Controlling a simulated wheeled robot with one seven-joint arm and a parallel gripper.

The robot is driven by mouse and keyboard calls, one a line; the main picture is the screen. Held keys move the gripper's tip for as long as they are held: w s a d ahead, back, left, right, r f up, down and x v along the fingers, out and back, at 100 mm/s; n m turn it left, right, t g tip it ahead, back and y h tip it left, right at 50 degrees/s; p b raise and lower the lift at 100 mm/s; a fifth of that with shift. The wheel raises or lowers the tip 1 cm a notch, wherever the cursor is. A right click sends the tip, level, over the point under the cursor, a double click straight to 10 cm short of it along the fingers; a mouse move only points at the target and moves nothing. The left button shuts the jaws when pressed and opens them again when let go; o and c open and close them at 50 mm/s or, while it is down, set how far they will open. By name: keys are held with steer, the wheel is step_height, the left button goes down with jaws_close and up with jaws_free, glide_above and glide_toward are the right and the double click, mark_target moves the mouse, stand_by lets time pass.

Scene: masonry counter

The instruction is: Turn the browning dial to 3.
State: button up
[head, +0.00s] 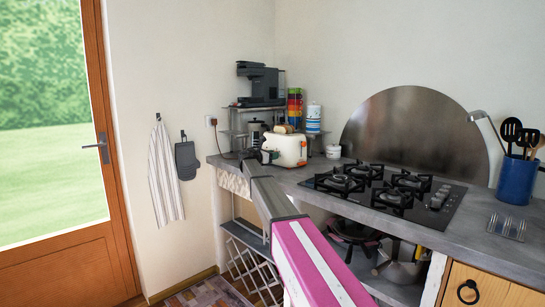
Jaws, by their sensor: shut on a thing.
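The cream toaster (291,148) stands on the grey counter near the wall corner, with browned bread (284,128) showing at its top. My gripper (271,156) is at the toaster's left end, low on its body, and is shut on the browning dial. The dial is hidden behind my gripper, so its setting cannot be read.
A french press (256,133) is behind my gripper. A white lidded pot (333,151) and the gas hob (385,190) are to the right.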

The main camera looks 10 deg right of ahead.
steer(key=m, duration=0.4)
steer(key=shift+m, duration=0.3)
steer(key=m, duration=0.3)
steer(key=shift+s+y, duration=0.15)
steer(key=shift+y, duration=0.25)
steer(key=m, duration=0.4)
steer(key=shift+d, duration=0.1)
steer(key=shift+f+m+t+y, duration=0.1)
steer(key=shift+m+t+y, duration=0.25)
steer(key=shift+m, duration=1.55)
steer(key=shift+s, duration=0.1)
steer(key=o, duration=0.9)
